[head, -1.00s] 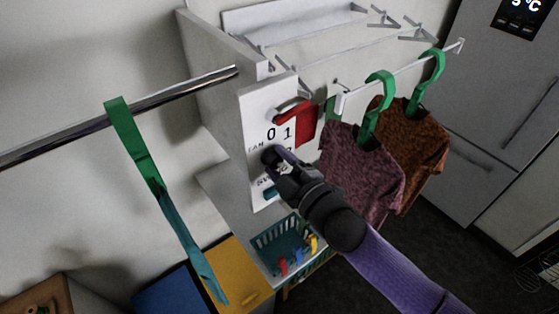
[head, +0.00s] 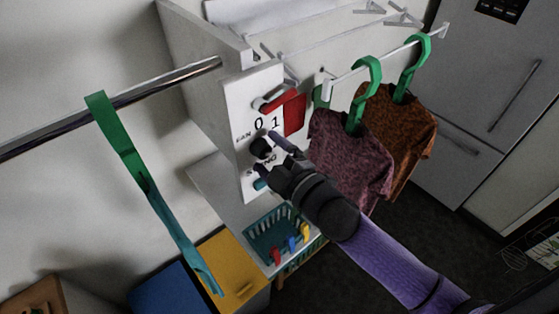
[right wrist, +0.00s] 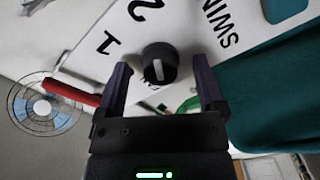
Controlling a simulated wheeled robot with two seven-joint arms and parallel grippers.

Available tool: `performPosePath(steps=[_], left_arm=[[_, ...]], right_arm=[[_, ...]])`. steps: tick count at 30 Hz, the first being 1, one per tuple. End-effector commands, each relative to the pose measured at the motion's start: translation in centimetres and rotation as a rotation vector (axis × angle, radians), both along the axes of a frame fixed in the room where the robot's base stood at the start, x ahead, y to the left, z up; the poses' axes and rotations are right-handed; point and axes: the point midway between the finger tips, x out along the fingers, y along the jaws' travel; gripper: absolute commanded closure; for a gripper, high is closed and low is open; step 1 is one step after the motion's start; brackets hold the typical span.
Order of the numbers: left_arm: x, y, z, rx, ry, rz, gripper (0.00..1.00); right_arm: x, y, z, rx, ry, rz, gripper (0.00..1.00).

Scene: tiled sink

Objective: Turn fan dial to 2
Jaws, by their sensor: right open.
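The fan dial (head: 260,147) is a round black knob on a white panel (head: 245,105) marked FAN, with the digits 0 and 1 showing above it in the head view. My right gripper (head: 267,152) is open in front of the panel. In the right wrist view its fingers (right wrist: 162,82) stand on either side of the dial, with gaps visible; contact is not seen. My left gripper is not in view.
A red lever (head: 276,100) sits above the dial. Two shirts, purple (head: 350,150) and brown (head: 395,125), hang on green hangers to the right. A teal basket (head: 268,243) stands below.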

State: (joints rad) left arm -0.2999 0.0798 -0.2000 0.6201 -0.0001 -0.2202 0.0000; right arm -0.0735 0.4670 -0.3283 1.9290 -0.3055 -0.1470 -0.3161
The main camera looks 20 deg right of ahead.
Motion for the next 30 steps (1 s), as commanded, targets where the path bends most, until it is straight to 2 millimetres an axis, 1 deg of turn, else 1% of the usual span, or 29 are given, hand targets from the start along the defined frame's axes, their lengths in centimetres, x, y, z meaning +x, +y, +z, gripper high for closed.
performPosePath(steps=[2, 6, 9, 12, 16, 27, 29, 30], left_arm=[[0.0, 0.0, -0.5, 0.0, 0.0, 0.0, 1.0], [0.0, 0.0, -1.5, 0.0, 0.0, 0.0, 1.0], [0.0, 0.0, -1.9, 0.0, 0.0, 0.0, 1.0], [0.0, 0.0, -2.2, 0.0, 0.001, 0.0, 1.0], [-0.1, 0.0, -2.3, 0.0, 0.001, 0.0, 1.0], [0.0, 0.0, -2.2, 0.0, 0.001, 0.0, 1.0], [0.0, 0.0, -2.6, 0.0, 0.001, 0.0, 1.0], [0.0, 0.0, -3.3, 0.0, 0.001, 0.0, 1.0]], right_arm=[[-1.4, -0.5, -0.3, -0.001, 0.003, 0.001, 0.12], [-4.8, -1.7, -0.5, -0.002, 0.005, 0.002, 0.12], [-6.8, -2.4, -0.4, -0.002, 0.004, 0.0, 0.12], [-8.0, -2.9, -0.3, 0.0, 0.003, 0.001, 0.12], [-8.6, -3.1, -0.1, -0.002, 0.001, 0.001, 0.12], [-8.6, -3.1, 0.0, 0.0, 0.001, 0.001, 0.12], [-8.6, -3.3, -0.8, 0.002, 0.011, -0.006, 0.12], [-8.4, -3.6, -2.3, 0.009, 0.035, -0.019, 0.12]])
